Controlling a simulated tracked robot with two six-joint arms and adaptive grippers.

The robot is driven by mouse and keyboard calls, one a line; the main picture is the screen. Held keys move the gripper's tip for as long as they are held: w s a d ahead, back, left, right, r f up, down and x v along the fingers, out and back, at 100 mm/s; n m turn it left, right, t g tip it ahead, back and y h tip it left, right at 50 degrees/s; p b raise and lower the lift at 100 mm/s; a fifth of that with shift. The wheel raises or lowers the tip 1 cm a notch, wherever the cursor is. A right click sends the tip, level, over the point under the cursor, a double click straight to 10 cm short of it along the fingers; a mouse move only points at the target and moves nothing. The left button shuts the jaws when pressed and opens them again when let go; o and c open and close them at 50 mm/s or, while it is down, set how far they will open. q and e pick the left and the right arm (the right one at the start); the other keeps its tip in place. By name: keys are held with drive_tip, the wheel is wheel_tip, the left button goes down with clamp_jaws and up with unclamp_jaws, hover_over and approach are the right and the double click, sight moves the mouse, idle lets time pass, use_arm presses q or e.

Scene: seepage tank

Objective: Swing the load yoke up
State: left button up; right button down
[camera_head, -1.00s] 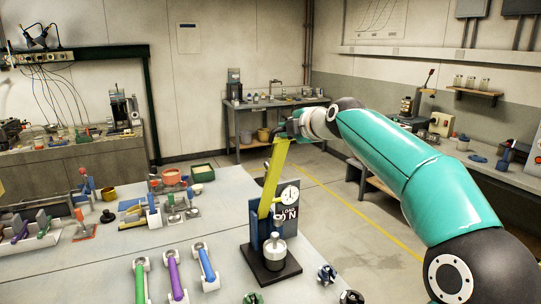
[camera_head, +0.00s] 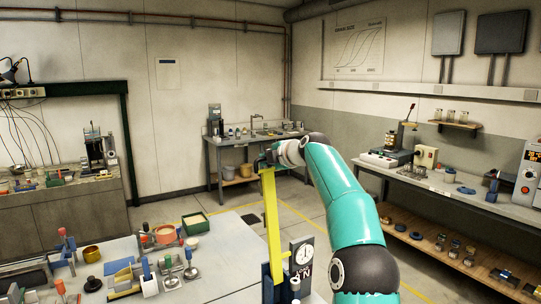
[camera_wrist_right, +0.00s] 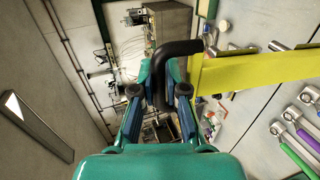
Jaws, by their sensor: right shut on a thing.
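The load yoke is a long flat yellow bar (camera_head: 271,220), standing nearly upright in the head view with its top leaning slightly left. Its lower end is at the blue stand (camera_head: 266,287) with a round white dial (camera_head: 302,254) beside it. My right gripper (camera_head: 266,162) is at the yoke's top end. In the right wrist view my right gripper (camera_wrist_right: 159,95) is shut on the black bent handle (camera_wrist_right: 182,47) that joins the yellow bar (camera_wrist_right: 255,71). The stand's base is below the picture. My left gripper is not in view.
A side bench (camera_head: 455,194) with instruments runs along the right wall. The floor behind the yoke is open.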

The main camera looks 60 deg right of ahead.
drive_tip(key=shift+w+r, duration=0.1)
idle(0.3)
drive_tip(key=c, duration=1.6)
unclamp_jaws()
drive_tip(key=shift+d, duration=0.1)
drive_tip(key=o, duration=0.4)
drive_tip(key=shift+w+d+f, duration=0.15)
drive_tip(key=shift+w+f, duration=0.1)
drive_tip(key=shift+w, duration=0.1)
drive_tip(key=shift+s+a, duration=0.25)
drive_tip(key=shift+s, duration=0.2)
drive_tip(key=v, duration=1.1)
drive_tip(key=shift+s+r, duration=0.25)
drive_tip(key=shift+r, duration=0.05)
drive_tip(key=shift+a, duration=0.1)
